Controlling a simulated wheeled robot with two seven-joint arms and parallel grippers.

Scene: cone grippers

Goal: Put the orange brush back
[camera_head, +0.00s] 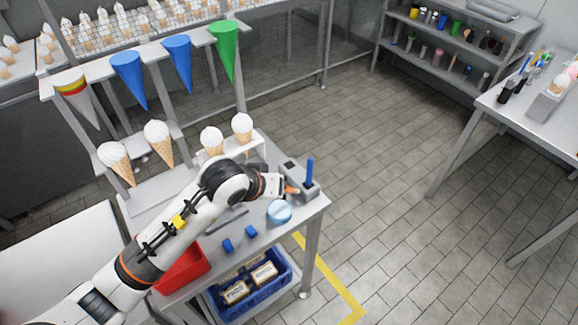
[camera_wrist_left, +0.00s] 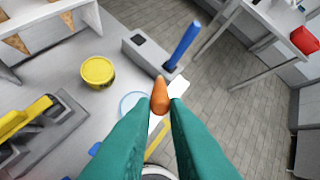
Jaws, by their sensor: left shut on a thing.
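The orange brush (camera_wrist_left: 160,97) is pinched between the green fingertips of my left gripper (camera_wrist_left: 162,106). In the head view a small bit of the orange brush (camera_head: 291,189) shows at the tip of my left gripper (camera_head: 284,187); the rest of it is hidden. A grey block holder (camera_head: 301,179) stands near the table's right corner, just beyond the gripper. A blue brush (camera_head: 310,171) stands upright in it. In the wrist view the holder (camera_wrist_left: 140,50) and the blue brush (camera_wrist_left: 182,46) lie ahead of the orange brush. My right gripper is not in view.
A light blue round thing (camera_head: 279,212) lies on the table near the gripper. Small blue blocks (camera_head: 250,231) and a red tray (camera_head: 184,268) are nearer. A yellow round container (camera_wrist_left: 98,71) stands left of the fingers. Ice cream cones (camera_head: 242,127) stand in a rack behind.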

